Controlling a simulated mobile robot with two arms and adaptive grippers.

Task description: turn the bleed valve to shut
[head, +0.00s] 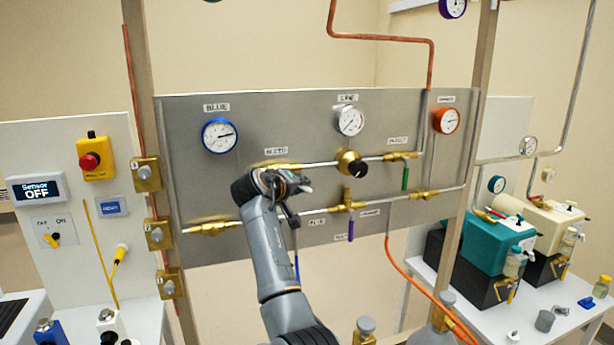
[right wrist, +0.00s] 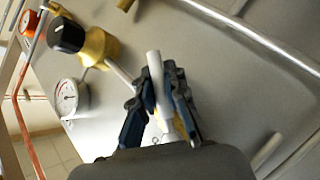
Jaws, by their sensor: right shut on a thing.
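The bleed valve (head: 282,166) is a brass fitting in the thin pipe under the "BLEED" label (head: 276,150) on the grey panel. My right gripper (head: 290,188) is in front of and just below it, hiding most of its body and handle. In the right wrist view my right gripper (right wrist: 160,105) is shut on a pale, rod-like handle (right wrist: 154,68), whose end sticks out past the fingers. Some brass shows between the fingers. The handle's angle to the pipe is hard to tell. My left gripper is not in view.
A brass regulator with a black knob (head: 357,168) stands close to the right of my gripper; the knob shows in the right wrist view too (right wrist: 66,36). Blue (head: 219,135), white (head: 350,120) and orange (head: 446,120) gauges are above. A lower pipe (head: 398,200) runs below.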

